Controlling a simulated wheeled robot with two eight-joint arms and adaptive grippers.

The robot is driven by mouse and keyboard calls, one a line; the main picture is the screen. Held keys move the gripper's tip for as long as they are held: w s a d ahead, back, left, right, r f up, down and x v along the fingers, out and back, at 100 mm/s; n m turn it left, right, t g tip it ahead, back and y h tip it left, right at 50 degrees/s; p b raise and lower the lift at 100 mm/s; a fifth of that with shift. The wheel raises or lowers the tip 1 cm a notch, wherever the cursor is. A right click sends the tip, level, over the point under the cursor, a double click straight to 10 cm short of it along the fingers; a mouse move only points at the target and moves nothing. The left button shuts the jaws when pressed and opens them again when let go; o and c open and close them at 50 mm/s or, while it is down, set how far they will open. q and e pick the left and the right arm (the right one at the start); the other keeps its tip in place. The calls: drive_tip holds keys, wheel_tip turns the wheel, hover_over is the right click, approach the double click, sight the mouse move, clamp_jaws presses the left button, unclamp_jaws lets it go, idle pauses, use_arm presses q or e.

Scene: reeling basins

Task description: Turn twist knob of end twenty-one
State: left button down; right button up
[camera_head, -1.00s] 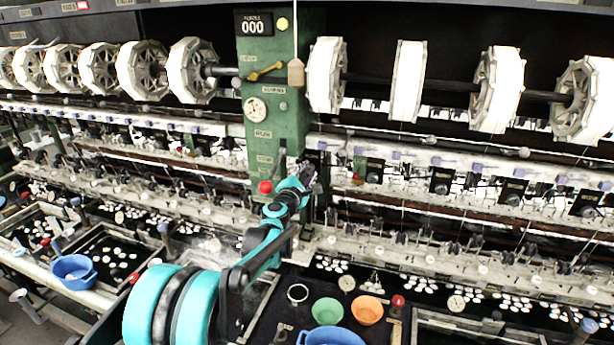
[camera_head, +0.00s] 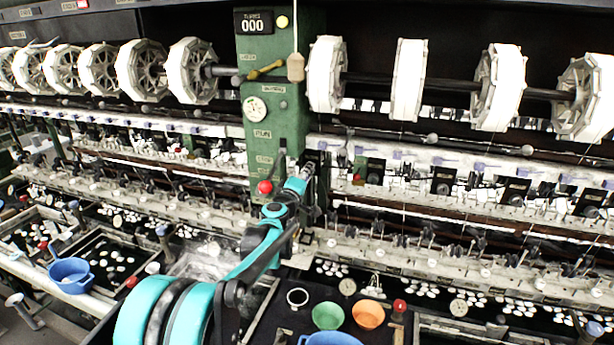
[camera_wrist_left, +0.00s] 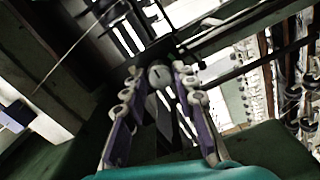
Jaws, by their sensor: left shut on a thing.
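My left arm reaches up from the bottom of the head view to the machine just right of the green post (camera_head: 275,120). My left gripper (camera_head: 312,165) is at the machine front there, small and dark against the parts behind. In the left wrist view the two fingers of my left gripper (camera_wrist_left: 158,82) stand on either side of a small grey rounded piece with a slot, which looks like the twist knob (camera_wrist_left: 159,75). The gripper is shut on it. In the head view the knob is hidden or too small to make out. My right gripper is in neither view.
White reels (camera_head: 408,80) hang on a dark shaft above. A red ball knob (camera_head: 265,187) sits close left of my arm. Green (camera_head: 328,316), orange (camera_head: 368,315) and blue bowls stand below on the right. Rows of thin fittings crowd the machine front.

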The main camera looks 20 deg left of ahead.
use_arm(q)
drive_tip(key=shift+f+m+b, duration=0.1)
drive_tip(key=shift+m+b, duration=0.6)
drive_tip(key=shift+m, duration=8.3)
drive_tip(key=c, duration=1.5)
unclamp_jaws()
drive_tip(key=s, duration=1.2)
drive_tip(key=shift+a, duration=0.2)
